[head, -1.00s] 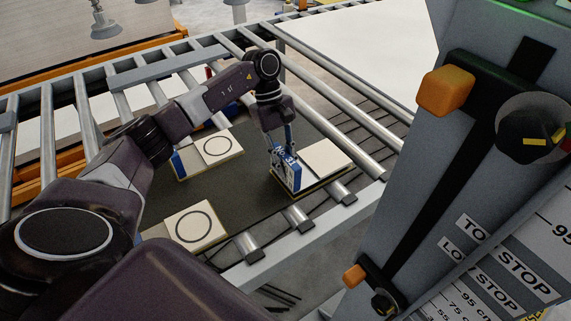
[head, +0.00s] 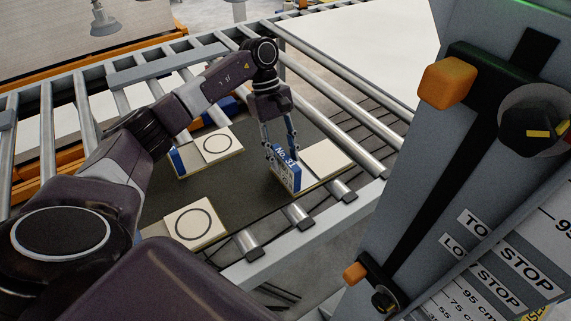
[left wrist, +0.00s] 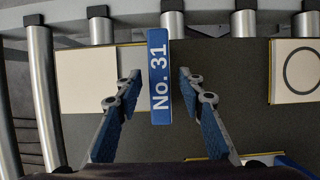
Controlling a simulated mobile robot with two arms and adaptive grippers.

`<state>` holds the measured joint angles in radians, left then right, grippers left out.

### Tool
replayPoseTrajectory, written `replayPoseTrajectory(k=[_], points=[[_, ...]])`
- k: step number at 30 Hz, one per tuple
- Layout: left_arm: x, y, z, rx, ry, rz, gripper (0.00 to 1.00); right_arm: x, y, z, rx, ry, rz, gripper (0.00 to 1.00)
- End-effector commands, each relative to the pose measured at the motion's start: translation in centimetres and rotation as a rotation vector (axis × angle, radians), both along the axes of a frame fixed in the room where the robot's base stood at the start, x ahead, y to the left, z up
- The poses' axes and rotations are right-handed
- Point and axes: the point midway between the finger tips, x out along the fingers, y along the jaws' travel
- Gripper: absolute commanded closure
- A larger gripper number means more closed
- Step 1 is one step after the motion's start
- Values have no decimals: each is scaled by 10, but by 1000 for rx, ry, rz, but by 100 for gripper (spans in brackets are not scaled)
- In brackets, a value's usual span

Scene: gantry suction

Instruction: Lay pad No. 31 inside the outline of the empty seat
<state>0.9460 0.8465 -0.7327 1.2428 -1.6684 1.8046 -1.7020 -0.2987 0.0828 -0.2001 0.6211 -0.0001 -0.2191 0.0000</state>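Pad No. 31 (head: 286,172) is a blue block with a white label, at the left edge of a plain cream plate (head: 325,158) on the dark mat. In the left wrist view the pad (left wrist: 160,70) lies between my left fingers, with the cream plate (left wrist: 88,80) to its left. My left gripper (head: 281,146) is above the pad; in the left wrist view its fingers (left wrist: 160,82) are open, with a gap on both sides of the pad. My right gripper is not in view.
Two cream plates with black rings, a far one (head: 217,146) with a blue piece at its left and a near one (head: 190,222), lie on the dark mat (head: 240,185). Conveyor rollers (head: 340,95) surround the mat. A grey column with orange knobs (head: 446,86) stands at right.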

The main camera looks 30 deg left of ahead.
Motion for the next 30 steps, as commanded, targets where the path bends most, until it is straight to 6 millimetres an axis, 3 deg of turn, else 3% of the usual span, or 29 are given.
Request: replayPoseTrajectory(k=[6,13,18,30], points=[[8,18,43,0,-5,3,64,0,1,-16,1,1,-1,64],[13,29,75,0,-3,2,64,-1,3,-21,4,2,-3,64],[13,33,84,0,0,1,64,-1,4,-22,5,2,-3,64],[13,33,85,0,0,1,64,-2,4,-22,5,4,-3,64]])
